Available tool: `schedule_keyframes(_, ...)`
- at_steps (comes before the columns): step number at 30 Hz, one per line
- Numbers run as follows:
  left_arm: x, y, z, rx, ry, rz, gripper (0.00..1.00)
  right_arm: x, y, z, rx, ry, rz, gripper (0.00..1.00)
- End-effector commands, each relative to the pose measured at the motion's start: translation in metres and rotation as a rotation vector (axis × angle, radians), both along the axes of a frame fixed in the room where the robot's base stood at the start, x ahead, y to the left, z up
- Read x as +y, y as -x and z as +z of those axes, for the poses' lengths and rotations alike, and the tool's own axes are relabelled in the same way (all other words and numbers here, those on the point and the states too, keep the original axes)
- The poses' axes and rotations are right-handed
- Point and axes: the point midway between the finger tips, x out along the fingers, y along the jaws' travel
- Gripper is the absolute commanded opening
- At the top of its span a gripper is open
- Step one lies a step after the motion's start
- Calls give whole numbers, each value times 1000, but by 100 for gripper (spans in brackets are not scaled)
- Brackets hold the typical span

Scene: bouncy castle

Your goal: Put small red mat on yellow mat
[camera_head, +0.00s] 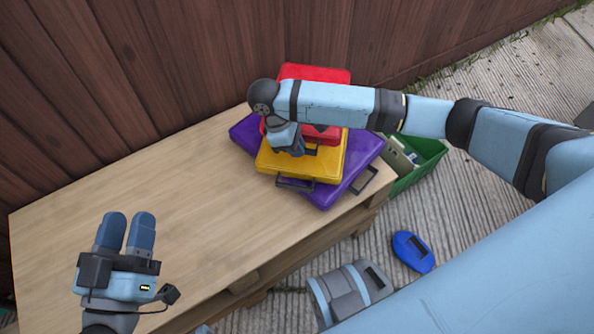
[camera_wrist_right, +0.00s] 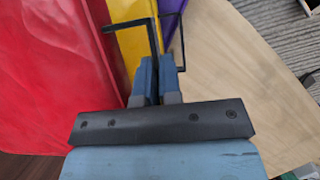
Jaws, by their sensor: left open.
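The small red mat (camera_head: 316,73) is over the yellow mat (camera_head: 322,166) on the bench, partly hidden behind my right arm. I cannot tell whether the two touch. The red mat fills the left of the right wrist view (camera_wrist_right: 50,60), with the yellow mat (camera_wrist_right: 128,30) beyond its edge. My right gripper (camera_head: 290,152) is at the red mat's near side. In the right wrist view its fingers (camera_wrist_right: 158,72) are close together around the red mat's black handle. My left gripper (camera_head: 128,216) is open and empty over the bench's left part.
A purple mat (camera_head: 363,160) lies under the yellow one on the wooden bench (camera_head: 190,195). A green crate (camera_head: 430,150) stands right of the bench. A blue object (camera_head: 413,251) lies on the ground. A plank wall (camera_head: 200,50) runs behind. The bench's left and middle are clear.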

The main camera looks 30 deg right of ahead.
Motion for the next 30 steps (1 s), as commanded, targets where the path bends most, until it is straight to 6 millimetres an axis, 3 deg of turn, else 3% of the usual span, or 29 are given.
schedule_keyframes(1, 0, -1, -11, 17, -9, -6, 43, 0, 0, -17, 0, 1, -1, 0)
schedule_keyframes(3, -1, -1, -19, 44, -23, -12, 43, 0, 0, -30, 0, 1, -1, 0)
schedule_keyframes(11, -2, -3, -34, 94, -48, -27, 43, 0, 0, -53, 0, 0, -1, 0)
schedule_keyframes(18, -4, -3, -57, 156, -84, -49, 43, 0, -1, -87, -2, 0, -1, 0)
schedule_keyframes(30, -4, -3, -54, 160, -86, -50, 43, 0, 0, -89, -1, -1, -1, 0)
